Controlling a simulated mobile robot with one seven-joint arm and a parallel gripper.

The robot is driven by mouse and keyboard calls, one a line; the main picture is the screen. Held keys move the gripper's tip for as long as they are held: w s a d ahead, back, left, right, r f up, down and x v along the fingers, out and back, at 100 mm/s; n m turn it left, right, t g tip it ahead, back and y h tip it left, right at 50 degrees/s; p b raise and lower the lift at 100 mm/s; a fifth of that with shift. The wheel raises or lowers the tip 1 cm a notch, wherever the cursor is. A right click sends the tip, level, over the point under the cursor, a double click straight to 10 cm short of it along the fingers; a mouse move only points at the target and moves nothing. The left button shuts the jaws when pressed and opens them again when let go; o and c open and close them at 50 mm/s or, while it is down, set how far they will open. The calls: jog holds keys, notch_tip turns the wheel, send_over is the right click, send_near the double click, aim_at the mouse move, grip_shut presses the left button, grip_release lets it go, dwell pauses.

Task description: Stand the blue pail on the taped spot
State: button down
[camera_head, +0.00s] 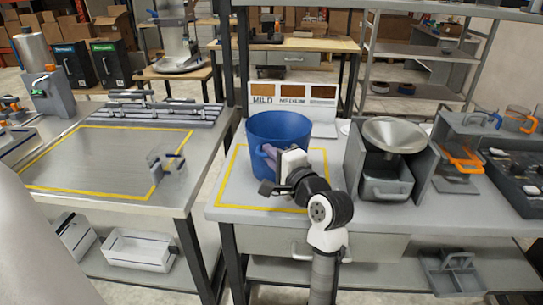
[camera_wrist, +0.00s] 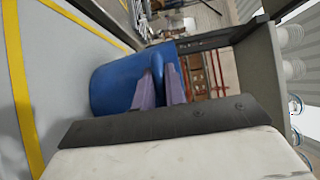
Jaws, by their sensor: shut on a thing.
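The blue pail (camera_head: 280,130) is upright above or on the right-hand table, within the yellow tape outline (camera_head: 226,190) as seen in the head view. My gripper (camera_head: 268,158) is at its front side, shut on the pail's side handle. In the wrist view, the pail (camera_wrist: 115,80) fills the middle, and the purple fingers of my gripper (camera_wrist: 161,88) sit on either side of the blue handle. The pail's underside is hidden, so I cannot tell whether it touches the tabletop. My wrist covers the tape's front right part.
A grey dispenser with a metal funnel (camera_head: 395,135) stands just right of the outline.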

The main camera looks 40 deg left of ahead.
jog(key=c, duration=1.5)
grip_release()
jog(key=shift+f, duration=0.1)
jog(key=shift+o, duration=0.2)
jog(key=shift+d, duration=0.1)
